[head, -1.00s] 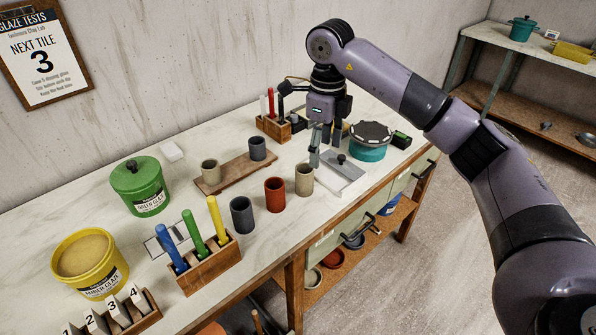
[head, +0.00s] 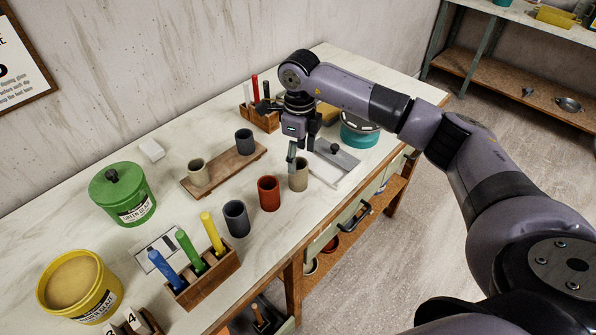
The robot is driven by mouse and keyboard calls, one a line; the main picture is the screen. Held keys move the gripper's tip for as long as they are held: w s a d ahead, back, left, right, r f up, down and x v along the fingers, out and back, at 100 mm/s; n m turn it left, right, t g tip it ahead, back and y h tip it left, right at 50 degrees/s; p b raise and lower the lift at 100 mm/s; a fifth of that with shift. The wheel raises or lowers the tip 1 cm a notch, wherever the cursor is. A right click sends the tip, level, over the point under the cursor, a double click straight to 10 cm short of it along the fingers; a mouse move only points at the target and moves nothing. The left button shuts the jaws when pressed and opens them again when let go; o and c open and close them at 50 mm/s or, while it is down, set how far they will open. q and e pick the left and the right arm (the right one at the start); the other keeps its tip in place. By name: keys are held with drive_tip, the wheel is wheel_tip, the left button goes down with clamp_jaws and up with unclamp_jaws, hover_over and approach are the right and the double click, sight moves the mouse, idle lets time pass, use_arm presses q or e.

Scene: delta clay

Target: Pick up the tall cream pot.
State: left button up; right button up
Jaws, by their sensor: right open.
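The tall cream pot (head: 299,178) stands upright on the pale worktop, at the right end of the front row of pots. My right gripper (head: 301,156) is open and points down at the pot's rim. One finger overlaps the pot's upper left edge in the picture; I cannot tell whether it touches. The gripper hides part of the pot's top. A shorter cream pot (head: 199,175) stands on a wooden board (head: 225,171) at the back left. My left gripper is not in view.
A red pot (head: 269,194) stands close left of the tall cream pot, and a dark grey pot (head: 236,219) is further left. A grey slab with a knob (head: 337,158) lies close on the right. A teal tub (head: 360,132) stands behind it.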

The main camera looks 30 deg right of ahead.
sight(298, 173)
wheel_tip(298, 173, down, 2)
drive_tip(key=shift+f, duration=0.1)
drive_tip(key=shift+f+p, duration=0.35)
drive_tip(key=shift+p, duration=0.2)
wheel_tip(298, 173, down, 4)
drive_tip(key=shift+a+r+p, duration=0.15)
drive_tip(key=shift+p, duration=0.65)
drive_tip(key=shift+f, duration=0.35)
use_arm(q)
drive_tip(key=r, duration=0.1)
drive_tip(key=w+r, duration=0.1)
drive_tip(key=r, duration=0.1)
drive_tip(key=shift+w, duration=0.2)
use_arm(e)
drive_tip(key=shift+c, duration=0.2)
drive_tip(key=shift+w, duration=0.1)
drive_tip(key=c, duration=1.3)
drive_tip(key=shift+r, duration=0.1)
